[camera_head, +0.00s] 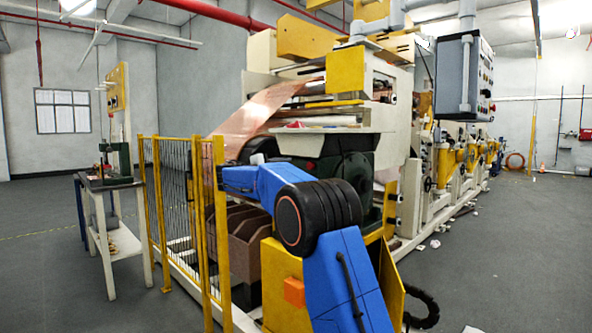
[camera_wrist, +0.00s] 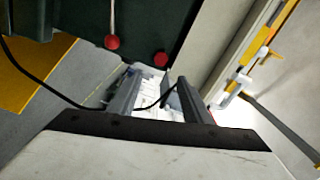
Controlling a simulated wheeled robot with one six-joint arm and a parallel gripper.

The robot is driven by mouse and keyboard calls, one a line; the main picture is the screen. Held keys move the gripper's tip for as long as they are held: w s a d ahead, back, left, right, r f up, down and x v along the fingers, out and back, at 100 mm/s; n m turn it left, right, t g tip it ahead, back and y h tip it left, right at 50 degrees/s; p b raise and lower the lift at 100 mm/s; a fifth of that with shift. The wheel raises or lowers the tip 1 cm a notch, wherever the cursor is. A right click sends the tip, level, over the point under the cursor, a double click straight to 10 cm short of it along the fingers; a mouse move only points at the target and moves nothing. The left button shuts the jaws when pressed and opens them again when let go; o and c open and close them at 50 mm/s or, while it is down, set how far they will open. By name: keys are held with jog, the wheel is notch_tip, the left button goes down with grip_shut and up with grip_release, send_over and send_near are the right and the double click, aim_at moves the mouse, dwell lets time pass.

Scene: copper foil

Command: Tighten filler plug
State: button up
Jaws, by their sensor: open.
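My gripper (camera_wrist: 157,82) is open in the wrist view, its two grey fingers apart with white, cluttered shapes showing between and beyond them. No object is clearly held. A dark green machine housing (camera_wrist: 150,22) fills the top of that view, with two red round knobs (camera_wrist: 112,42) on or near its lower edge, ahead of the fingertips. I cannot pick out the filler plug for certain in either view. In the head view the dark green gearbox-like housing (camera_head: 352,138) stands behind my blue arm. My gripper's fingers cannot be made out there.
A yellow mesh fence (camera_head: 180,200) stands left of the machine, close to my arm. A small workbench (camera_head: 108,184) stands further left. Copper foil (camera_head: 262,115) runs over the machine. Floor at right (camera_head: 520,250) is mostly clear, with scattered scraps. A dark cable crosses the wrist view.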

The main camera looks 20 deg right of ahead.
jog(key=shift+v, duration=2.6)
jog(key=m, duration=2.4)
send_near(309, 166)
jog(key=x, duration=0.8)
